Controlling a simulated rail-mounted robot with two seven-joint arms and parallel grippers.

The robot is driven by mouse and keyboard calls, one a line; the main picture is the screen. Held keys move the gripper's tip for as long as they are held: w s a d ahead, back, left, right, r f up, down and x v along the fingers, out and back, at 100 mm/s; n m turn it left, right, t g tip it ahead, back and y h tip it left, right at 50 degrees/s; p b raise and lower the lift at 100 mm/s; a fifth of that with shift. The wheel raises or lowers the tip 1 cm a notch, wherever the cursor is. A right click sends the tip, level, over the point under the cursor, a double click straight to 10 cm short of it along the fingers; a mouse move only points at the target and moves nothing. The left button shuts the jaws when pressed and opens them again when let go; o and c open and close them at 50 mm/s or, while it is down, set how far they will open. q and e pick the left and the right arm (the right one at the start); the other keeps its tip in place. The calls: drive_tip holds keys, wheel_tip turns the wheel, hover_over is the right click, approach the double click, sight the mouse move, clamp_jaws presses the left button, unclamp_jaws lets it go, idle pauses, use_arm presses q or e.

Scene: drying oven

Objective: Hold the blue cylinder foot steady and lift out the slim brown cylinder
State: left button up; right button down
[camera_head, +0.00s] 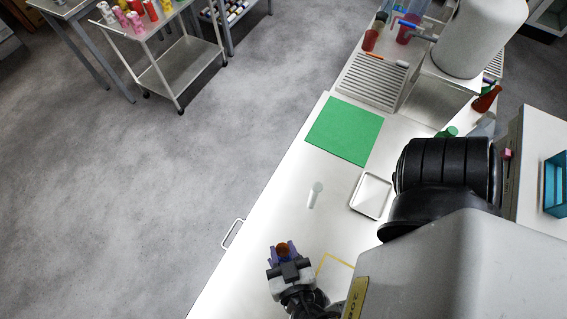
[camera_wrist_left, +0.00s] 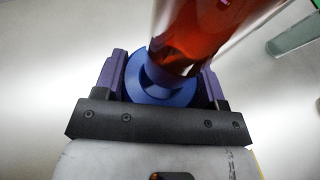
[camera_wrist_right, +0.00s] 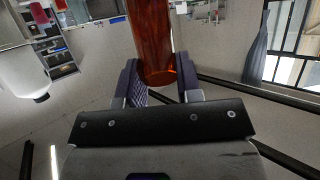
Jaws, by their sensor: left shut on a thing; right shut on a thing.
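My left gripper (camera_head: 284,252) is shut around the blue cylinder foot (camera_wrist_left: 163,84) low over the white worktop. A clear cylinder with red-brown inside (camera_wrist_left: 195,45) rises from this foot and leans right in the left wrist view. From above, a small brown round top (camera_head: 283,247) shows between the left fingers. In the right wrist view my right gripper (camera_wrist_right: 160,85) is shut on a slim see-through brown cylinder (camera_wrist_right: 153,38), with its near end between the fingers. The right gripper is hidden in the head view, so its place relative to the blue foot cannot be told.
A yellow outline (camera_head: 335,262) marks the worktop beside the left gripper. A drying rack (camera_head: 375,80) stands behind. My arm hides the right side.

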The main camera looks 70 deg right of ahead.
drive_tip(key=shift+r, duration=2.1)
use_arm(q)
drive_tip(key=o, duration=1)
drive_tip(key=v, duration=1.2)
use_arm(e)
drive_tip(key=shift+w, duration=0.1)
